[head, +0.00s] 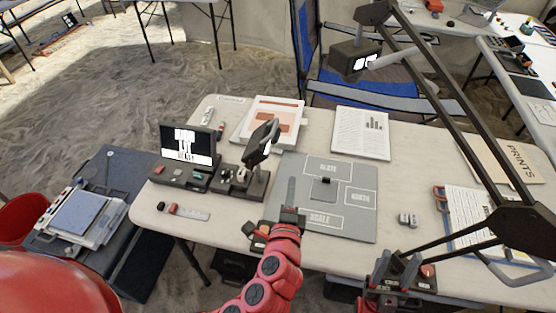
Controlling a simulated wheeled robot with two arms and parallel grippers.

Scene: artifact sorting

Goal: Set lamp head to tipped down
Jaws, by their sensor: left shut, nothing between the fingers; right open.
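The desk lamp has long dark bars (445,100) running from the upper middle down to a big dark joint (526,230) at the right. Its lamp head (347,59) is a dark box at the top, with bright white panels on its right side and a pale grey handle (391,57) sticking out to the right. I cannot tell the head's exact tilt. My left gripper (291,190) is shut and empty over the grey mat, well below the head.
A grey sorting mat (358,222) with a small dark piece (324,189) lies mid-table. A small screen (188,144) and a dark stand (262,141) are on the left. Papers (361,133) and a clipboard (488,212) lie around. A blue chair (345,90) stands behind.

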